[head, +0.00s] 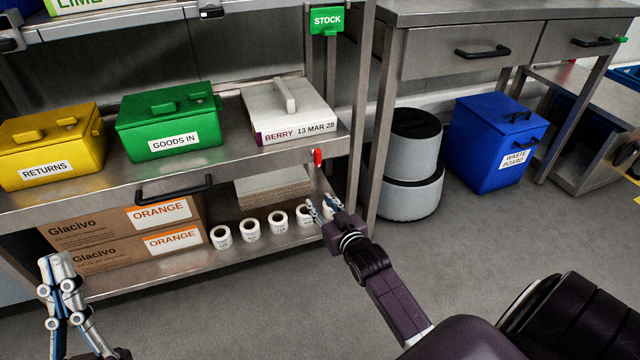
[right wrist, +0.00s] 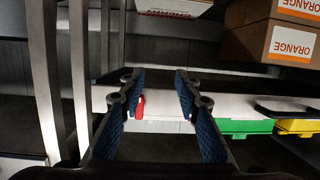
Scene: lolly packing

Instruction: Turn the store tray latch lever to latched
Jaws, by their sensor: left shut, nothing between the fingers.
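The red latch lever (head: 317,158) is on the front edge of the steel store tray (head: 110,202), near its right end. In the head view it stands roughly upright. My right gripper (head: 322,203) is open and empty, below and in front of the lever. In the right wrist view, its two fingers (right wrist: 156,78) are apart, with the tray edge beyond them. My left gripper (head: 55,262) is shut and empty at the lower left, away from the lever.
A yellow bin (head: 50,150), a green bin (head: 170,128) and a white box (head: 287,113) stand on the tray. A black handle (head: 173,192) sticks out from its front. Label rolls (head: 250,229) and cartons (head: 95,252) fill the lower shelf. The floor in front is clear.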

